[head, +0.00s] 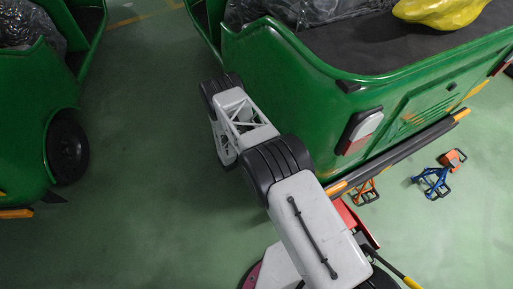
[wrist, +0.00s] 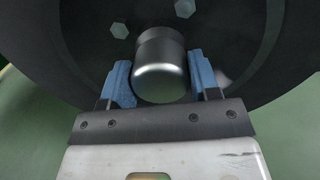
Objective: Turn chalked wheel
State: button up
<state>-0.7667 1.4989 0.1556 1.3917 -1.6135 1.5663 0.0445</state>
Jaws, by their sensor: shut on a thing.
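In the wrist view a dark wheel (wrist: 85,45) fills the top of the picture, with pale hexagonal bolts on its face. A rounded metal hub (wrist: 160,82) stands out from its middle. My gripper (wrist: 159,70) has its two blue fingers on either side of this hub, shut on it. No chalk mark shows on the visible part of the wheel. In the head view my arm reaches to the left side of the green rickshaw (head: 275,75); the gripper and the held wheel are hidden there.
A second green rickshaw (head: 25,125) with a black wheel (head: 67,148) stands at the left. An orange jack (head: 365,192) is by the rear bumper (head: 400,150), and a blue jack (head: 432,182) stands to its right. Green floor (head: 140,190) between the rickshaws is clear.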

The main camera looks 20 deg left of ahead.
jog(key=shift+n, duration=0.4)
jog(key=n, duration=1)
jog(key=shift+w+a+n+y, duration=0.1)
jog(key=shift+n+y, duration=0.3)
jog(key=n, duration=1.1)
jog(key=shift+w+a+f+g, duration=0.1)
jog(key=shift+f+g, duration=0.05)
jog(key=shift+g, duration=0.15)
jog(key=o, duration=1.3)
jog(key=shift+a, duration=0.1)
